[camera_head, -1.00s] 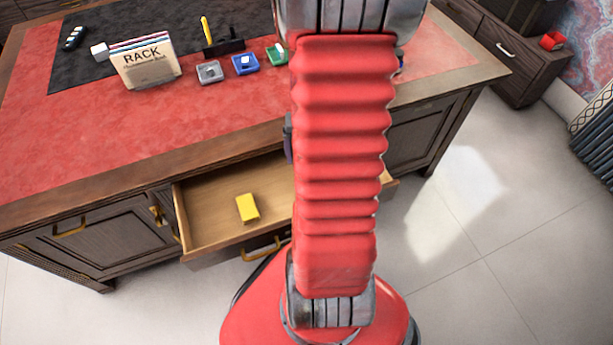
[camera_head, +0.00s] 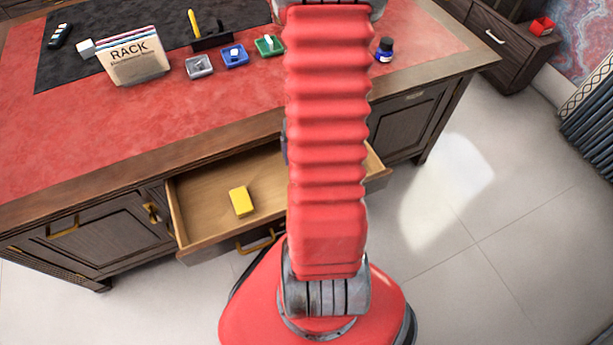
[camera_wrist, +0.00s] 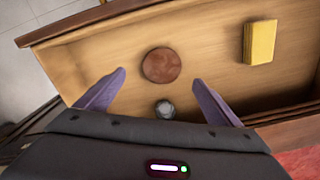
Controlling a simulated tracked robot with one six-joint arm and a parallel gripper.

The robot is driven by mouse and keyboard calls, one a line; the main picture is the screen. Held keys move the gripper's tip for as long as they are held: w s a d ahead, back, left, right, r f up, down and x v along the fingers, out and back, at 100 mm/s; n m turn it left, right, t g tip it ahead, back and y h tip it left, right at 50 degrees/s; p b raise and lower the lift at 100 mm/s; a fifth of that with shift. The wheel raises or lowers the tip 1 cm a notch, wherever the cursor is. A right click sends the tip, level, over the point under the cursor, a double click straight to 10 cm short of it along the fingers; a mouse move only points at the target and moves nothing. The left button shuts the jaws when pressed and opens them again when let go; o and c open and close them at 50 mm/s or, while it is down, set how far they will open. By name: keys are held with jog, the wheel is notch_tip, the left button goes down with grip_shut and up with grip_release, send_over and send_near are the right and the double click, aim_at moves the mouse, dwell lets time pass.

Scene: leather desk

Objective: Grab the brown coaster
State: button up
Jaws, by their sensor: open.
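The brown coaster (camera_wrist: 161,65) is a round reddish-brown disc lying flat on the floor of the open drawer (camera_wrist: 210,50), in the wrist view. My gripper (camera_wrist: 153,88) is open, with its two purple fingers apart over the drawer. In the head view the drawer (camera_head: 205,195) stands pulled out of the desk. My red arm hides the coaster and the gripper there.
A yellow block (camera_wrist: 259,42) lies in the drawer beside the coaster, also in the head view (camera_head: 241,201). A small grey round object (camera_wrist: 164,109) sits close to the fingers. The desk top (camera_head: 120,130) carries a rack, several small trays and an ink bottle (camera_head: 384,50).

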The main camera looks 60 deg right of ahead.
jog(key=shift+f, duration=2.2)
jog(key=shift+f, duration=0.15)
jog(key=shift+w+f, duration=0.25)
jog(key=shift+f, duration=0.7)
jog(key=shift+w+f, duration=0.15)
jog(key=shift+f, duration=1.35)
jog(key=shift+c, duration=0.3)
jog(key=c, duration=1)
jog(key=shift+r, duration=0.15)
notch_tip(320, 180, up, 10)
